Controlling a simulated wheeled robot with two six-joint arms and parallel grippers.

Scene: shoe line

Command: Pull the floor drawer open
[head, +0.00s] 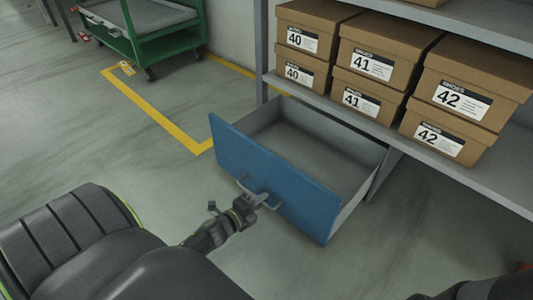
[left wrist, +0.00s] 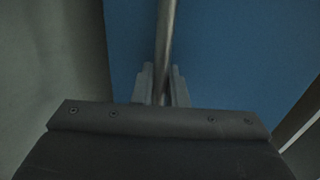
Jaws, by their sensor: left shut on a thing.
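The floor drawer (head: 270,178) has a blue front and grey sides. It stands well out from under the shelf in the head view, and its inside looks empty. A grey bar handle (head: 246,190) sits on the blue front. My left gripper (head: 262,198) is shut on this handle. In the left wrist view, the handle bar (left wrist: 166,40) runs between the two fingers of my left gripper (left wrist: 161,88), with the blue drawer front (left wrist: 235,60) behind. My right gripper does not show.
Brown shoe boxes (head: 378,58) marked 40, 41 and 42 stand on the grey shelf (head: 318,101) above the drawer. A green cart (head: 160,41) stands at the back left. Yellow tape (head: 150,110) marks the floor. The floor left of the drawer is clear.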

